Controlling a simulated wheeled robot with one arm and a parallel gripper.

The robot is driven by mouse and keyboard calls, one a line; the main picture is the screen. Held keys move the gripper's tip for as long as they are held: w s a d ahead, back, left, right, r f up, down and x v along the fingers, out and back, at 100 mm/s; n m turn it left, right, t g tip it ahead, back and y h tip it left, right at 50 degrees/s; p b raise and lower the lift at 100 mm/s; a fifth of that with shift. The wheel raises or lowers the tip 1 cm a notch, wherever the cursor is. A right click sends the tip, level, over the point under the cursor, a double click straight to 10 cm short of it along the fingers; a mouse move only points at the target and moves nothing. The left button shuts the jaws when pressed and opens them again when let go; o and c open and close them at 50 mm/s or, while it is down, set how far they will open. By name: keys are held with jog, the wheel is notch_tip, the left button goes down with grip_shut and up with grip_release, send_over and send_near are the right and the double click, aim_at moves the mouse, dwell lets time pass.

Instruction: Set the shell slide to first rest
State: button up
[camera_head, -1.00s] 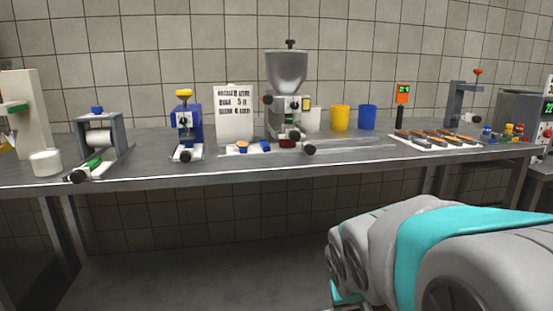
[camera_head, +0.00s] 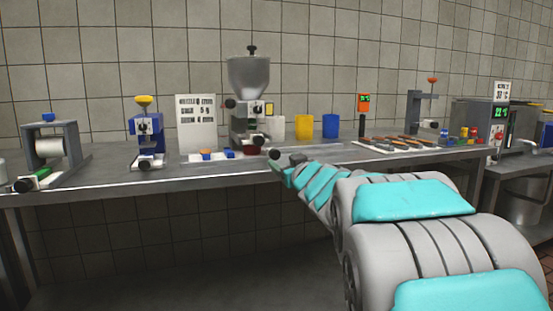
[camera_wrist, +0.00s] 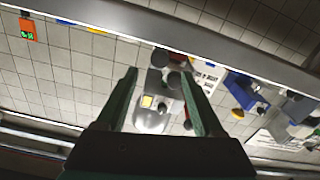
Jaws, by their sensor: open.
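The steel filling machine with a hopper (camera_head: 248,78) stands on the counter, left of centre in the head view. A dark round knob (camera_head: 274,153) shows low at its front, probably the shell slide's handle; the slide itself I cannot make out clearly. My gripper (camera_head: 284,168) is at the counter's front edge, close to that knob. In the wrist view the machine (camera_wrist: 152,118) appears upside down, beyond and between the spread fingers of my gripper (camera_wrist: 158,76). Nothing is held. Whether a finger touches the knob I cannot tell.
A white sign (camera_head: 197,122) and a blue press (camera_head: 147,130) stand left of the machine. Yellow (camera_head: 303,126) and blue (camera_head: 330,126) cups stand right. A tray of shells (camera_head: 400,143) lies further right. My arm covers part of the counter's front edge.

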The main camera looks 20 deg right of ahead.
aim_at(276, 155)
jog(key=shift+w, duration=3.6)
grip_shut()
